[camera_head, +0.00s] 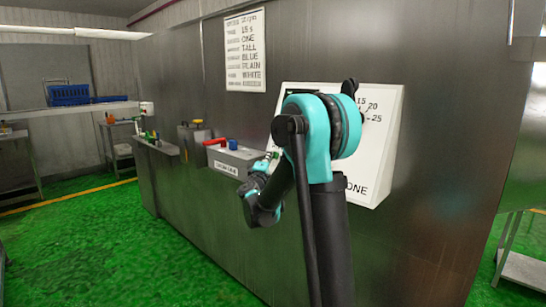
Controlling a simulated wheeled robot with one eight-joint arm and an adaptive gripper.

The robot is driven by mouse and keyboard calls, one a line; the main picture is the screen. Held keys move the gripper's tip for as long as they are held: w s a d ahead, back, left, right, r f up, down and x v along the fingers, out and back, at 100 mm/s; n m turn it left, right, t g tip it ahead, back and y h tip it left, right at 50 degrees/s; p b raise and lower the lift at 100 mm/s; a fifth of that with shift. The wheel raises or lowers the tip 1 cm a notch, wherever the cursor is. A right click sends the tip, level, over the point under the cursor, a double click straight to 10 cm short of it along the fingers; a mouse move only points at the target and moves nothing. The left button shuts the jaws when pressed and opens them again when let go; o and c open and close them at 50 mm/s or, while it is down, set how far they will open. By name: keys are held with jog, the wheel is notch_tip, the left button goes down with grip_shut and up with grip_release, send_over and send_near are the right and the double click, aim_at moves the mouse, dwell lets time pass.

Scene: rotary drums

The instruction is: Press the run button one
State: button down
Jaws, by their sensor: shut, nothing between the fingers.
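A white panel (382,150) stands on the metal front, with dial numbers such as 15, 20 and 25 at its upper right and a label ending in "ONE" at its lower right. My arm crosses in front of the panel and hides most of its face. I cannot make out a run button; any there is hidden or too small to tell. My gripper (272,156) is at the panel's left edge in the picture, small and partly hidden by my wrist. Its fingers are shut and hold nothing. I cannot tell whether it touches the panel.
A grey box (237,160) with a label on its front, and red and blue parts on top, is left of my gripper. A printed sign (245,50) hangs above. A blue crate (69,95) is on a far shelf. Green floor (120,250) is open at left.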

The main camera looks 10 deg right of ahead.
jog(key=shift+s+a+r, duration=0.25)
jog(key=shift+s+a, duration=0.15)
jog(key=shift+a, duration=0.1)
jog(key=shift+a, duration=0.1)
jog(key=s+a, duration=0.1)
jog(key=a+r, duration=0.1)
jog(key=s+a, duration=0.1)
jog(key=shift+s+a+r, duration=0.35)
dwell(0.7)
